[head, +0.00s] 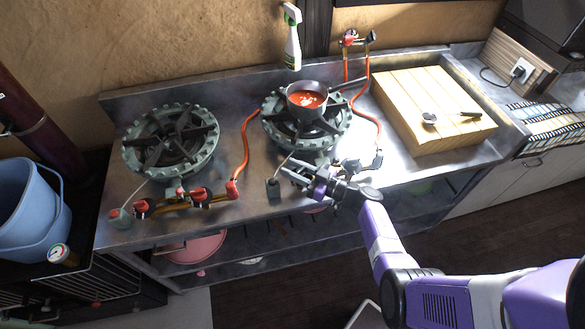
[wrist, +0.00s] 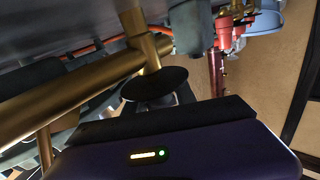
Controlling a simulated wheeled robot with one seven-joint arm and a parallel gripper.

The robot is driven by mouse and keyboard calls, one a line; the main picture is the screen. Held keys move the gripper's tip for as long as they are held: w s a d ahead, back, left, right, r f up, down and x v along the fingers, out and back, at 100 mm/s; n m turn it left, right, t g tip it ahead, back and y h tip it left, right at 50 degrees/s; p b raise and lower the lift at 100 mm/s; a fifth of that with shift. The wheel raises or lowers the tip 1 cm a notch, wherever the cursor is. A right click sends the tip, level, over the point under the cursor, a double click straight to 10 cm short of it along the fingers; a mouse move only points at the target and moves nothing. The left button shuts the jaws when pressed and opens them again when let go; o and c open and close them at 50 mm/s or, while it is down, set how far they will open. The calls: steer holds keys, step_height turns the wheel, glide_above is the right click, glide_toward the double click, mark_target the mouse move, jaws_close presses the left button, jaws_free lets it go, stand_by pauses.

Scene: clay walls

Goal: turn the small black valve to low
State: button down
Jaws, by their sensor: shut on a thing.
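My gripper (head: 296,176) reaches in from the right, low at the front of the right-hand burner (head: 340,135). In the wrist view my gripper (wrist: 158,100) is closed around the small black valve (wrist: 155,82), a dark round knob beside a brass pipe (wrist: 90,88). The fingers hide part of the knob, and its setting cannot be read. In the head view my gripper and wrist cover most of this valve area.
A pan of red sauce (head: 307,98) sits on the right burner. A left burner (head: 170,140) has red valves (head: 200,193) on a brass pipe. A small dark box (head: 273,188) stands left of my gripper. Orange hoses (head: 247,135) and a wooden board (head: 425,100) flank the right burner.

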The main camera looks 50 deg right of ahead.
mark_target(305, 174)
steer(key=c, duration=1.1)
jaws_free()
steer(key=shift+d, duration=0.1)
steer(key=b+v, duration=0.1)
steer(key=v, duration=0.6)
steer(key=shift+s+d, duration=0.1)
steer(key=shift+s, duration=0.3)
steer(key=s+a+r+g+h, duration=0.1)
steer(key=s+a+r, duration=0.5)
steer(key=s+a, duration=0.2)
steer(key=s+a+r+m+g+h+b, duration=0.1)
steer(key=s+a+r, duration=0.5)
steer(key=s, duration=0.3)
steer(key=s+a+r+h+b, duration=0.1)
steer(key=s+a+r, duration=0.5)
steer(key=s+a, duration=0.3)
steer(key=shift+a+r+m+g+h, duration=0.2)
steer(key=shift+a+m+g+h, duration=0.15)
steer(key=shift+m+g+h, duration=0.05)
